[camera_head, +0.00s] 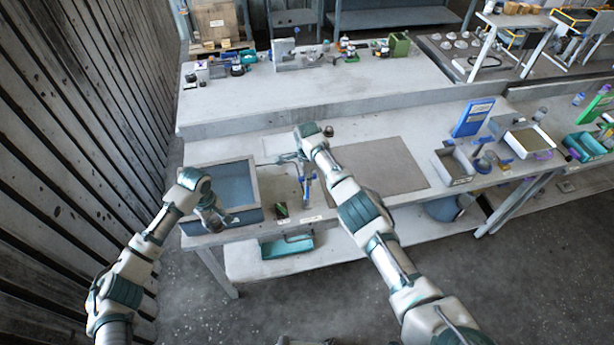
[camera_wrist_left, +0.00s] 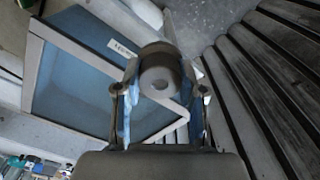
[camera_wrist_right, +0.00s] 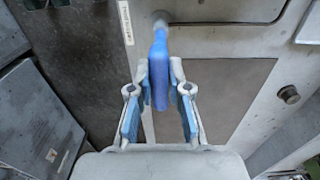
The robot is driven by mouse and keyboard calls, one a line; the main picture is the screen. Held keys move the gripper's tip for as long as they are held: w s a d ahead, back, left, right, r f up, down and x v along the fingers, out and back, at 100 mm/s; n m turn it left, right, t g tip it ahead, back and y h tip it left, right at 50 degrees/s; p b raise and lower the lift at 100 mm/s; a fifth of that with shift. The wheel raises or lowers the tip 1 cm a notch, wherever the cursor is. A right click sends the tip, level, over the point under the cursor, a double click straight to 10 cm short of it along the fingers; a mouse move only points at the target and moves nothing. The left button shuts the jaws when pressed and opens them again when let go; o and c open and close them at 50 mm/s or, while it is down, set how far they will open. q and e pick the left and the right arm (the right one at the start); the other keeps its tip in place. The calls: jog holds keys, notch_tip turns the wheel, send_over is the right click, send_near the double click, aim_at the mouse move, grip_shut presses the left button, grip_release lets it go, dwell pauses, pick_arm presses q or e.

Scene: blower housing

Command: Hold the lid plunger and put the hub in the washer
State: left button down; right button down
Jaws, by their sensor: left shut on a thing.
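My left gripper (camera_head: 208,207) is shut on the hub (camera_wrist_left: 160,75), a dark grey cylinder with a round hole in its end. In the head view the hub (camera_head: 213,220) is at the front left part of the washer (camera_head: 258,183), a grey-rimmed open box with a blue inside. The washer also shows behind the hub in the left wrist view (camera_wrist_left: 38,48). My right gripper (camera_wrist_right: 160,75) has its fingertips closed on both sides of the blue handle of the lid plunger (camera_wrist_right: 158,55). In the head view this blue piece (camera_head: 307,188) stands right of the washer, partly hidden.
A dark flat panel (camera_head: 375,165) lies on the table right of the washer. A grey tray (camera_head: 453,167) and a blue panel (camera_head: 472,117) stand further right. A slatted wall (camera_head: 85,110) is close on the left. A teal bin (camera_head: 287,247) sits under the table.

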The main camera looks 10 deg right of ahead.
jog(key=shift+r, duration=0.2)
jog(key=shift+w+a, duration=0.1)
jog(key=shift+w, duration=0.05)
jog(key=c, duration=1.3)
grip_release()
pick_arm(q)
jog(key=shift+w, duration=0.1)
pick_arm(e)
jog(key=shift+o, duration=1.3)
jog(key=shift+f, duration=0.1)
pick_arm(q)
jog(key=shift+w+a+f, duration=0.1)
jog(key=shift+a+f, duration=0.05)
pick_arm(e)
jog(key=shift+w+f, duration=0.1)
jog(key=shift+w, duration=0.1)
notch_tip(320, 180, up, 12)
jog(key=shift+w, duration=0.15)
jog(key=shift+a+f, duration=0.1)
